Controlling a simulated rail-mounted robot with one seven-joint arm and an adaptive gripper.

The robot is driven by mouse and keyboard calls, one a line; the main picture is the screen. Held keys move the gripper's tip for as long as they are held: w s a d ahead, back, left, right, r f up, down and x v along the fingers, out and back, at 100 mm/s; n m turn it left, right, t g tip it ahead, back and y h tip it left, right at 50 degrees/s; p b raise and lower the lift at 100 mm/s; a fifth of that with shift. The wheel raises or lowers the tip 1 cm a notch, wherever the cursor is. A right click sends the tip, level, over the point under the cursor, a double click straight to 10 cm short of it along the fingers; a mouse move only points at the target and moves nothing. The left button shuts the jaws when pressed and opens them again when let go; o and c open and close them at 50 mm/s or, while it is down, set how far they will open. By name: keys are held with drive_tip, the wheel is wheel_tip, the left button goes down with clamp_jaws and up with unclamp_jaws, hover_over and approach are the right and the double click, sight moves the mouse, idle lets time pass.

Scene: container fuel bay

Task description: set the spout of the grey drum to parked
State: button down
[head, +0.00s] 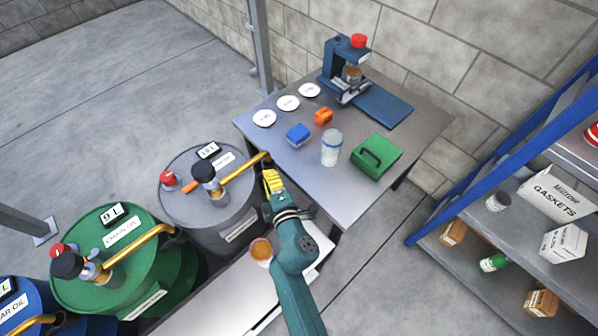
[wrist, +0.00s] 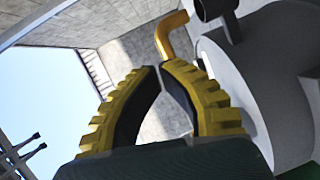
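The grey drum (head: 175,208) stands at the centre left in the head view, with a dark-capped pump (head: 205,173) on its lid. Its brass spout (head: 240,171) reaches right and slightly up, over the rim toward the table edge. My gripper (head: 268,172) is just below the bent end of the spout. In the wrist view the spout (wrist: 167,38) shows beyond the yellow fingertips (wrist: 158,68), which come together with nothing visible held between them. I cannot tell whether the fingers touch the spout.
A green drum (head: 175,268) with its own brass spout stands at lower left, and a blue drum beyond it. The metal table (head: 330,205) holds a jar, green case, blocks and press. An amber-topped container (head: 262,250) stands beside my arm. Blue shelving stands right.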

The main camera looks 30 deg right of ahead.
drive_tip(key=s+d+r+p, duration=0.1)
drive_tip(key=s+d+p, duration=0.3)
drive_tip(key=d, duration=0.3)
drive_tip(key=shift+r+p, duration=0.25)
drive_tip(key=shift+p, duration=0.15)
